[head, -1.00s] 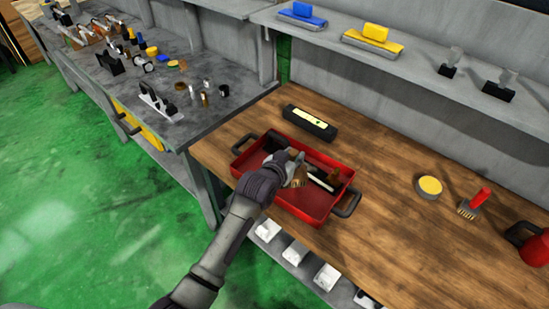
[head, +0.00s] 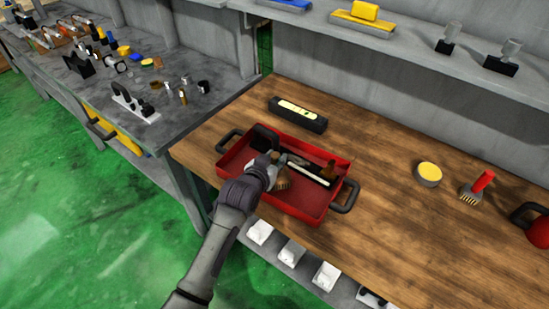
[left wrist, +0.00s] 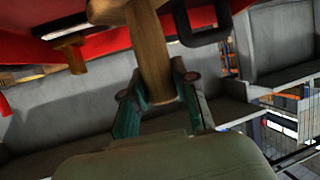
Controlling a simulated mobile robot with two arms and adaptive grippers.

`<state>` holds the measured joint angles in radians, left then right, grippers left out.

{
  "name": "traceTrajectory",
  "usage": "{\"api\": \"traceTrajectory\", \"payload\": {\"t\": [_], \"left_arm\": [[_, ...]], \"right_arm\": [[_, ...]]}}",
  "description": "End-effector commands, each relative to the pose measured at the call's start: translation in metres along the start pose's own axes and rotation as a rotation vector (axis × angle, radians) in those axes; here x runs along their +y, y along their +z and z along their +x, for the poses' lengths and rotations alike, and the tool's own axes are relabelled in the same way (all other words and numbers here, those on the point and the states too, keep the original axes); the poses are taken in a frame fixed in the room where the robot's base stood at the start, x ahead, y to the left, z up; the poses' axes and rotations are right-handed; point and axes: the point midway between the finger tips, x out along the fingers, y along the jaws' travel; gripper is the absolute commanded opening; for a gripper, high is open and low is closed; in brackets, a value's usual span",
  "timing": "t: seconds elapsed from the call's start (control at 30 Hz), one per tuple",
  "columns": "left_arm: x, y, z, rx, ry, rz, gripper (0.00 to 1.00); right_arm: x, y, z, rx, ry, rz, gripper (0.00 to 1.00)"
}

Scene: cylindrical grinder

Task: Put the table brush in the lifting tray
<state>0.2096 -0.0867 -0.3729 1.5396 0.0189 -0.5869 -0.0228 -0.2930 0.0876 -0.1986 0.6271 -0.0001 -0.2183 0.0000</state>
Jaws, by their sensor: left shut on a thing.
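The red lifting tray (head: 304,212), with black handles at both ends, sits on the wooden bench. My left gripper (head: 276,164) is over the tray's interior in the head view, with its fingers partly hidden by my wrist. It is shut on the brown wooden handle of what looks like the table brush (head: 283,181), which shows within the tray's outline. In the left wrist view the fingers (left wrist: 160,97) clamp that wooden handle (left wrist: 148,45) from both sides. I cannot tell whether the brush touches the tray floor. My right gripper is not in view.
The tray also holds dark tools, including a long pale-edged one (head: 307,171). A black box (head: 298,115) lies behind the tray. The bench between is clear.

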Motion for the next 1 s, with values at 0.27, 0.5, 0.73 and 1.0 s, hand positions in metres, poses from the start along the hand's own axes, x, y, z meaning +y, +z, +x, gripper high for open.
{"api": "traceTrajectory", "payload": {"t": [0.27, 0.5, 0.73, 1.0], "left_arm": [[0.0, 0.0, 0.0, 0.0, 0.0, 0.0, 0.53], [0.0, -0.003, -0.001, 0.0, 0.0, 0.0, 0.53], [0.0, -0.002, -0.032, 0.001, -0.001, 0.0, 0.53], [0.0, -0.002, -0.09, 0.0, 0.0, 0.001, 0.53]], "right_arm": [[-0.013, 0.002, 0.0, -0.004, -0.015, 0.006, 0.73], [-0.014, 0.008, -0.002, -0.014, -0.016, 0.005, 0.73], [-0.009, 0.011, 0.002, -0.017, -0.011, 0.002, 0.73], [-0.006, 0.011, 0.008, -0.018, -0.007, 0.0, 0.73]]}}
